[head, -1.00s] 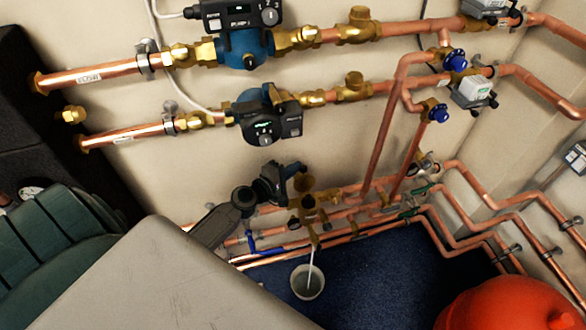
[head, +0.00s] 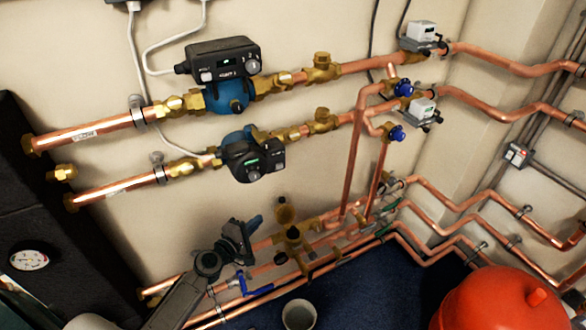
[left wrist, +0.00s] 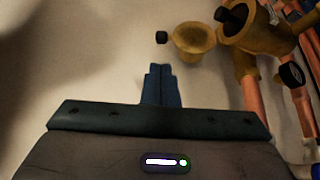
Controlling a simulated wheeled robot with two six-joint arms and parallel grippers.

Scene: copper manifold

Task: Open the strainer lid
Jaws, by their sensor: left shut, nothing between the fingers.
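The brass strainer (head: 294,236) sits on the lower copper pipes in the head view, its dark mouth showing. Its cup-shaped brass lid (head: 285,213) stands swung up from the mouth, above the body. In the left wrist view the lid (left wrist: 194,42) shows its hollow side, with a black knob (left wrist: 162,37) at its left; the strainer body (left wrist: 247,30) is to its right. My left gripper (head: 257,223) is shut and empty, left of the lid and apart from it. Its closed fingertips (left wrist: 160,72) point up just below the lid in the wrist view. My right gripper is not in view.
A blue-handled valve (head: 250,289) sits on the pipe below my left gripper. A bucket (head: 298,314) stands on the blue floor (head: 360,290) beneath the strainer. A red vessel (head: 495,300) is at the lower right. Two pumps (head: 228,97) (head: 250,158) hang on upper pipes.

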